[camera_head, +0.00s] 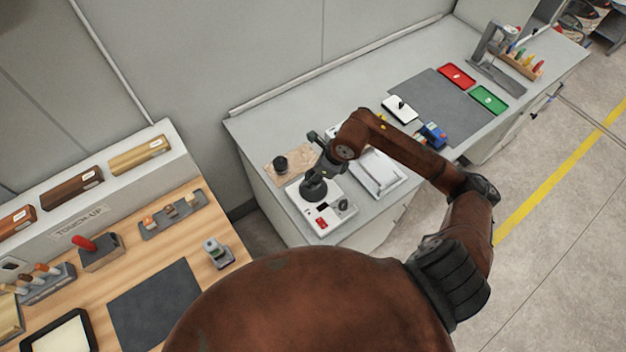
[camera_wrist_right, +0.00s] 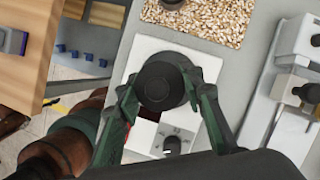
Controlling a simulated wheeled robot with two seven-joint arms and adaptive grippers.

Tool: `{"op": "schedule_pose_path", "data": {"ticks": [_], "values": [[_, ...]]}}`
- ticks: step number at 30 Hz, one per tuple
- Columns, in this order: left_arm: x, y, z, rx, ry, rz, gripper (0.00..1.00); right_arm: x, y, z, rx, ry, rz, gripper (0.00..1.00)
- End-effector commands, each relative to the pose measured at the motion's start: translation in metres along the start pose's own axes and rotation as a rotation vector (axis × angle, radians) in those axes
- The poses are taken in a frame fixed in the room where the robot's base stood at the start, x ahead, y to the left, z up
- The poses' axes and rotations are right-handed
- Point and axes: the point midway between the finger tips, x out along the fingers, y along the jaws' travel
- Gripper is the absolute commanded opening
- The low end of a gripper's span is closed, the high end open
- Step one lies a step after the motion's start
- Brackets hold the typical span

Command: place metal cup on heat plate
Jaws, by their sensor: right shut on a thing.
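The metal cup (camera_wrist_right: 160,85) is dark and round, seen from above between the two fingers of my right gripper (camera_wrist_right: 161,92) in the right wrist view. The fingers are shut on its sides. The heat plate (camera_wrist_right: 147,50) is a white unit with a knob and lies directly beneath the cup. In the head view, the heat plate (camera_head: 337,213) sits at the near left end of the grey bench, with my right gripper (camera_head: 315,178) over it. I cannot tell whether the cup touches the plate. My left gripper is not in view.
A speckled tan board (camera_head: 295,158) with a small dark object (camera_head: 280,163) lies behind the plate. A white device (camera_head: 378,173) stands to its right. Farther right are a dark mat (camera_head: 455,120) and red and green trays. A wooden bench (camera_head: 185,240) is at left.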

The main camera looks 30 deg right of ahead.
Motion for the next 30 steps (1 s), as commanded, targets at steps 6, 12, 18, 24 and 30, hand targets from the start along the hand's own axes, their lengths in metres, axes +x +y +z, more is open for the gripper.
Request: {"op": "schedule_pose_path", "data": {"ticks": [6,12,18,24,30], "values": [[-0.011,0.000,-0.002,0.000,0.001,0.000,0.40,0.025,-0.004,-0.009,0.004,0.002,0.003,0.05],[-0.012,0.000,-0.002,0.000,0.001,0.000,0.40,0.035,-0.005,-0.012,0.000,0.000,-0.002,0.05],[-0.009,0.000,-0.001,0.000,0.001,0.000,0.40,0.037,-0.005,-0.013,0.000,0.000,-0.002,0.05],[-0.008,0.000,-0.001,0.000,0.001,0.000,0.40,0.037,-0.005,-0.014,0.001,0.001,-0.001,0.45],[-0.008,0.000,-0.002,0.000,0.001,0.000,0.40,0.037,-0.005,-0.014,0.001,0.001,-0.001,0.53]]}}
